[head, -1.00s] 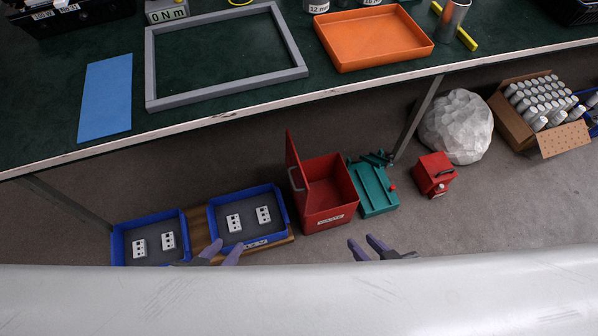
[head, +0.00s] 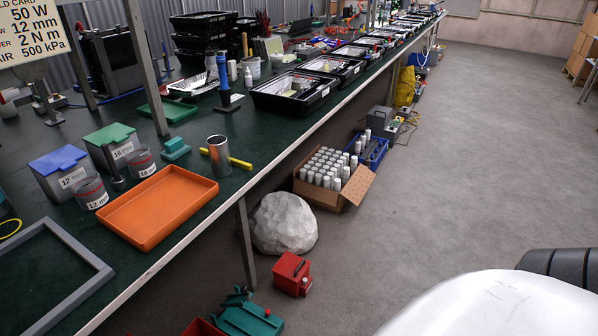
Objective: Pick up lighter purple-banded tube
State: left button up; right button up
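I cannot make out a purple band on any tube. Several white and grey tubes (head: 327,167) stand upright in an open cardboard box (head: 357,187) on the floor by the bench. They are too small to tell apart by band or shade. A metal cylinder (head: 219,155) stands on the bench beside a yellow bar. Neither of my grippers is in the head view now.
The long green bench (head: 185,213) holds an orange tray (head: 158,207), lidded bins and black trays (head: 292,92). On the floor are a white rock-like lump (head: 284,223), a red box (head: 292,274) and a teal fixture (head: 249,319). The grey floor (head: 460,170) at right is open.

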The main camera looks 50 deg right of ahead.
aim_at(358, 143)
jog(key=z, duration=2.9)
jog(key=k, duration=1.3)
jog(key=z, duration=0.7)
jog(key=i, duration=1.95)
jog(key=u, duration=0.5)
jog(key=i, duration=2.35)
jog(key=u, duration=0.5)
jog(key=i, duration=2.3)
jog(key=u, duration=1.2)
jog(key=i, duration=1.5)
jog(key=u, duration=1.35)
